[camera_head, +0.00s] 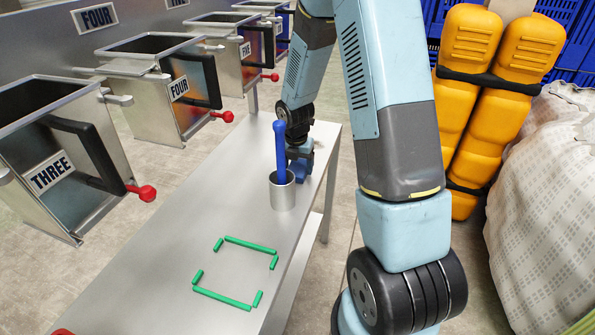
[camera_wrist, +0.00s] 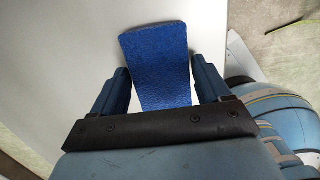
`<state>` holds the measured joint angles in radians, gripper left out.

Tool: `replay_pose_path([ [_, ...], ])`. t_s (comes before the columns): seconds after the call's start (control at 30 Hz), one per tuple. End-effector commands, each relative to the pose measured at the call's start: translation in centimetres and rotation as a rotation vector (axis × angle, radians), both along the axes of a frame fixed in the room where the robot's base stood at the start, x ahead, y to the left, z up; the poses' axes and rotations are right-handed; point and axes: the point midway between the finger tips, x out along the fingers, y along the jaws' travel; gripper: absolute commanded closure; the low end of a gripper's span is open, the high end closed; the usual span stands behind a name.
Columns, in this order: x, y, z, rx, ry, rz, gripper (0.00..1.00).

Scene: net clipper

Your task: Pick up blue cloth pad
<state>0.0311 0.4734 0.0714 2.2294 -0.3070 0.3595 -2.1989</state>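The blue cloth pad (camera_wrist: 156,58) shows in the wrist view as a flat, textured blue piece above a pale surface. It reaches back between the two fingers of my gripper (camera_wrist: 162,70). The fingers are apart, one on each side of the pad. A gap shows between the pad and the right finger; the left finger is very close to its edge, and I cannot tell if they touch. The near end of the pad is hidden behind the dark gripper bar. In the head view my gripper (camera_head: 300,165) is low at the bench's far end, behind the metal cup.
A metal cup (camera_head: 282,194) holding a blue-handled tool (camera_head: 281,150) stands on the grey bench (camera_head: 200,235), close to my gripper. Green strips (camera_head: 222,298) mark a rectangle nearer. Metal bins (camera_head: 62,160) line the left. Orange cases (camera_head: 480,100) and a white sack (camera_head: 545,200) stand right.

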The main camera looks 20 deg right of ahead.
Motion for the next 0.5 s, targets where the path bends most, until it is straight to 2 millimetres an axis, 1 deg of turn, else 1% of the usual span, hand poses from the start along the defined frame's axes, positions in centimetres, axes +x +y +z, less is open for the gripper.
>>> replay_pose_path([
  [0.03, 0.00, 0.00, 0.01, 0.000, 0.000, 0.000, 0.29],
  [0.07, 0.00, 0.00, 0.01, 0.000, 0.000, 0.000, 0.32],
  [0.4, 0.00, 0.01, 0.02, 0.000, 0.000, 0.000, 0.64],
  [0.5, 0.00, 0.01, 0.02, 0.000, 0.000, 0.000, 0.66],
])
